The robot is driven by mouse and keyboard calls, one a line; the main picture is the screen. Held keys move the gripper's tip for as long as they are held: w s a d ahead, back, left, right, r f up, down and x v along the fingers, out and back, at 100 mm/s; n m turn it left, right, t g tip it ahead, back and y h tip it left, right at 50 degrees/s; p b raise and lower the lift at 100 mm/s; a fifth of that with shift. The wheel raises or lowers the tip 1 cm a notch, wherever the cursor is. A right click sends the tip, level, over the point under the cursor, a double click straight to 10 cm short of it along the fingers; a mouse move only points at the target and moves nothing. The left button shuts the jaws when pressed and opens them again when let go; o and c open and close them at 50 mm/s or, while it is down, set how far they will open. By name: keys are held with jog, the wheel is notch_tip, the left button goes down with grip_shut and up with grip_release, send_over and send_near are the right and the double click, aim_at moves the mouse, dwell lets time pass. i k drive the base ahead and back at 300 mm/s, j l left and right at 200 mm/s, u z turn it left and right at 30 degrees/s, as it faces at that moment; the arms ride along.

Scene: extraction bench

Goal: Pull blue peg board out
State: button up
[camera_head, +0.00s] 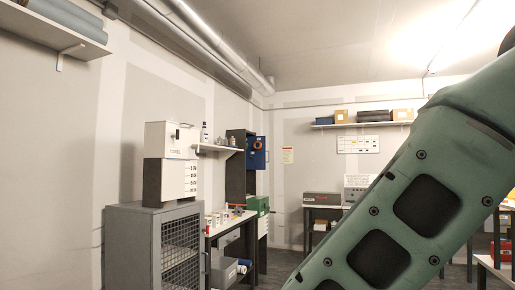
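A blue panel (257,161), which looks like the peg board, stands upright at the far end of the left-hand bench. An orange ring-shaped item (258,145) hangs on it. The panel adjoins a tall dark cabinet or rack (236,180) on its left. Any handle on the panel is too small to make out. A green link of my arm crosses the right side of the view, well apart from the panel. My gripper is outside the picture.
A grey mesh cage cabinet (130,250) stands at the near left with white boxes (170,140) on top. The bench (221,229) beyond it holds small jars. A wall shelf (216,148) hangs above. More tables (322,207) stand at the back right.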

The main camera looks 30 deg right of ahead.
aim_at(255, 159)
jog(key=i+l+z, duration=0.35)
jog(key=i+l, duration=0.15)
jog(key=i, duration=0.25)
jog(key=i+l+z, duration=0.35)
jog(key=i, duration=0.4)
jog(key=i+z, duration=0.35)
jog(key=i, duration=2.5)
jog(key=i+l+u, duration=0.2)
jog(key=i, duration=0.35)
jog(key=i+u, duration=0.25)
jog(key=i, duration=0.35)
jog(key=i+l+u, duration=0.2)
jog(key=i+l, duration=0.15)
jog(key=i, duration=0.2)
jog(key=i+l+u, duration=0.25)
jog(key=i, duration=0.25)
jog(key=l, duration=0.1)
